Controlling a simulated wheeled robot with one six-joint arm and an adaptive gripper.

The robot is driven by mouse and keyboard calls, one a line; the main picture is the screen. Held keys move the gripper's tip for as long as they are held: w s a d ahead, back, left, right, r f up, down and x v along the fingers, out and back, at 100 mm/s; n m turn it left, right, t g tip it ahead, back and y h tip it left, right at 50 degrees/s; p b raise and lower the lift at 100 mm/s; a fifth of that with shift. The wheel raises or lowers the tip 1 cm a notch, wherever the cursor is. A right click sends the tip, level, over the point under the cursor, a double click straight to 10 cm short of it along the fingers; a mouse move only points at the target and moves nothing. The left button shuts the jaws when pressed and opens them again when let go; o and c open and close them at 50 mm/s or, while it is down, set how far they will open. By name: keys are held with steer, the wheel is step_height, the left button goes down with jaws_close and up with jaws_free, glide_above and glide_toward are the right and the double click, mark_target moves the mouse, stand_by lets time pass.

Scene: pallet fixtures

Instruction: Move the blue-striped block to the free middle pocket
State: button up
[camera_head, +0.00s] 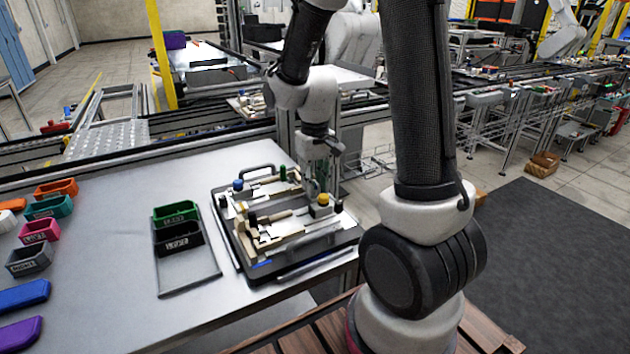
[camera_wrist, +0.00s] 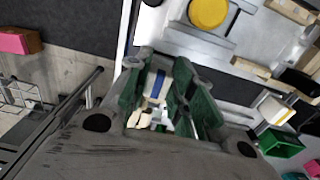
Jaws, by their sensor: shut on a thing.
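My gripper (camera_head: 316,184) is over the back right part of the pallet fixture (camera_head: 232,238) in the head view. In the wrist view, the green fingers of my gripper (camera_wrist: 160,80) are shut on the white block with a blue stripe (camera_wrist: 155,86). The block sits between the fingers. In the head view I cannot make out the block. The fixture is a dark tray with pale wooden and metal parts and coloured knobs. I cannot tell which pocket is the free middle one, nor whether the block touches the fixture.
A yellow-topped knob (camera_head: 323,199) stands close to my gripper, and a blue knob (camera_head: 238,185) is at the fixture's left. Green (camera_head: 176,212) and black (camera_head: 180,238) bins stand on a grey mat left of the fixture. Coloured bins line the table's left side; the table between is clear.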

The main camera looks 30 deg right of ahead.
steer(key=o, duration=1)
steer(key=shift+r, duration=0.1)
step_height(320, 180, up, 12)
steer(key=shift+f, duration=0.1)
